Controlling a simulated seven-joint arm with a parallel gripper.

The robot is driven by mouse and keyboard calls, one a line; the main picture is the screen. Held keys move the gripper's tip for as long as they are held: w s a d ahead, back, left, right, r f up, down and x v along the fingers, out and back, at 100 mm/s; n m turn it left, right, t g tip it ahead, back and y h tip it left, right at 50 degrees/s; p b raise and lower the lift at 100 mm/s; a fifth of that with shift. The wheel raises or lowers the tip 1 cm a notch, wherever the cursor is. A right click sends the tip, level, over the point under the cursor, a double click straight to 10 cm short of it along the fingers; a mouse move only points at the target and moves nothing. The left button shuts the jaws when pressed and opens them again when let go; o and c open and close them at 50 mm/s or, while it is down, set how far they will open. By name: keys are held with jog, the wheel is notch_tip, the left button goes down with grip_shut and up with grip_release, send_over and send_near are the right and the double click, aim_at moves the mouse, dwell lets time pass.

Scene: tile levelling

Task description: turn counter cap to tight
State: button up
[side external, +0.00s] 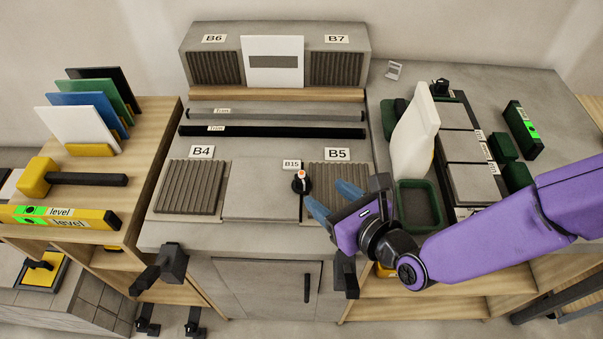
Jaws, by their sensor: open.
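The counter cap (301,182) is a small dark knob with a white and orange top. It stands at the seam between the plain middle tile (262,190) and the ribbed B5 tile (350,175), just below the B15 label (292,164). My gripper (322,191) comes in from the right, low over the B5 tile. Its two blue fingers are spread apart with nothing visible between them. The fingertips point left toward the cap and look a little apart from it. Any marking on the cap is too small to read.
A ribbed B4 tile (189,187) lies at left. A white bottle (416,130) and a green tray (419,205) stand right of the tiles.

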aim_at(302, 177)
jog(key=x, duration=1)
jog(key=shift+w+f, duration=0.1)
jog(key=shift+f, duration=0.05)
jog(key=c, duration=1)
